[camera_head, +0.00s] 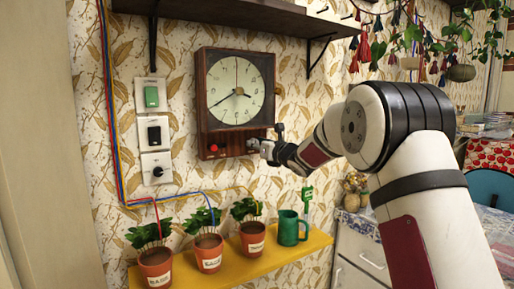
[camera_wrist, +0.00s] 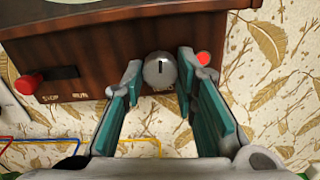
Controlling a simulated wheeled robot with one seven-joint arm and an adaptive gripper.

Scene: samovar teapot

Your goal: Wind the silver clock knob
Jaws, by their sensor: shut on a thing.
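The wooden wall clock (camera_head: 204,95) has a round cream dial and hangs on the patterned wall. Its lower casing (camera_wrist: 100,50) fills the top of the wrist view. The silver knob (camera_wrist: 160,68) is a round ball with a dark mark on its face, set in that casing. My gripper (camera_wrist: 161,76) is shut on the silver knob, with one fingertip at each side of it.
A red slider knob (camera_wrist: 28,86) sits left on the casing, and a red-orange disc (camera_wrist: 203,58) is right of the silver knob. Switches (camera_head: 151,97) are on the wall to the left. Below, a yellow shelf (camera_head: 275,259) holds potted plants (camera_head: 208,252) and a green mug (camera_head: 288,229).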

